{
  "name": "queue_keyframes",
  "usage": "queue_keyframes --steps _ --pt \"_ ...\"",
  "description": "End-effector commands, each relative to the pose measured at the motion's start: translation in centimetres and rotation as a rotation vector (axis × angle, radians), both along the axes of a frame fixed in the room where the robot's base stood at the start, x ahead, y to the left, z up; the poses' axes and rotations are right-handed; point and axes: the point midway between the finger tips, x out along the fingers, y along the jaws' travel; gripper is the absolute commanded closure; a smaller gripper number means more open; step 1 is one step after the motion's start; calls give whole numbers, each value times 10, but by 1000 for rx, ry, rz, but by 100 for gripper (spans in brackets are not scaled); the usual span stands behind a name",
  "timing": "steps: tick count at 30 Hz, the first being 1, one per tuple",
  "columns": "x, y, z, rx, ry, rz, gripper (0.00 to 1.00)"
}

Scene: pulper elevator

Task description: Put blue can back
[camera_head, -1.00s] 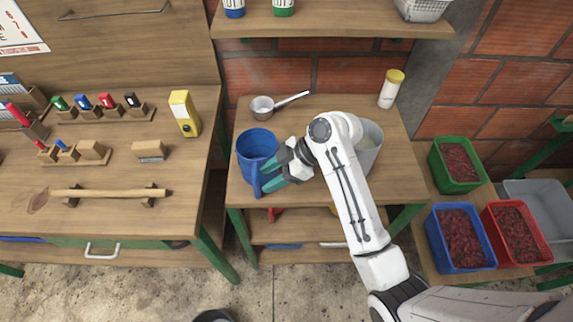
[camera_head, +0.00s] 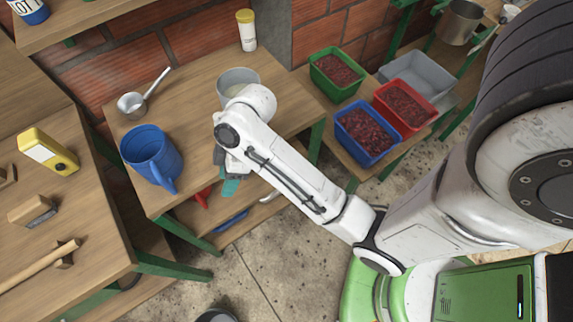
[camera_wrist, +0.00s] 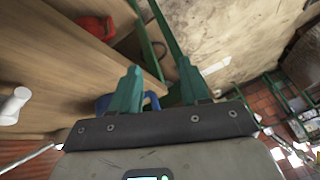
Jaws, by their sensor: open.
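The blue can (camera_head: 150,155), a jug with a side handle, stands upright on the wooden table at its left front corner. The handle points toward the front edge. My gripper (camera_head: 231,184) has teal fingers, partly hidden by my arm, and is to the right of the can, apart from it, near the table's front edge. In the wrist view my gripper (camera_wrist: 158,80) has its two fingers spread with nothing held. A blue curved part shows behind the left finger there; I cannot tell for sure that it is the can.
A grey bucket (camera_head: 237,78) and a yellow-lidded white jar (camera_head: 246,30) stand farther right. Green (camera_head: 335,73), red (camera_head: 404,104) and blue (camera_head: 368,132) crates are on a low bench at right. A workbench is at left.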

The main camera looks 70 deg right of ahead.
Motion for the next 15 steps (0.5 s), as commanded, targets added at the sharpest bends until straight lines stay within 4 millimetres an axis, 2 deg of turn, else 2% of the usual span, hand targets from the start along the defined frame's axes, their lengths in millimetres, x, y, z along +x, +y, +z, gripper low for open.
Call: queue_keyframes --steps 1,3,6,10,15 --pt "-29 2 -13 -41 78 -90 54" --pt "-62 -2 -24 -106 162 -228 54" --pt "-100 -11 -30 -195 235 -396 54" --pt "-132 -22 -29 -276 275 -544 54" --pt "-144 -28 -27 -312 284 -613 54"
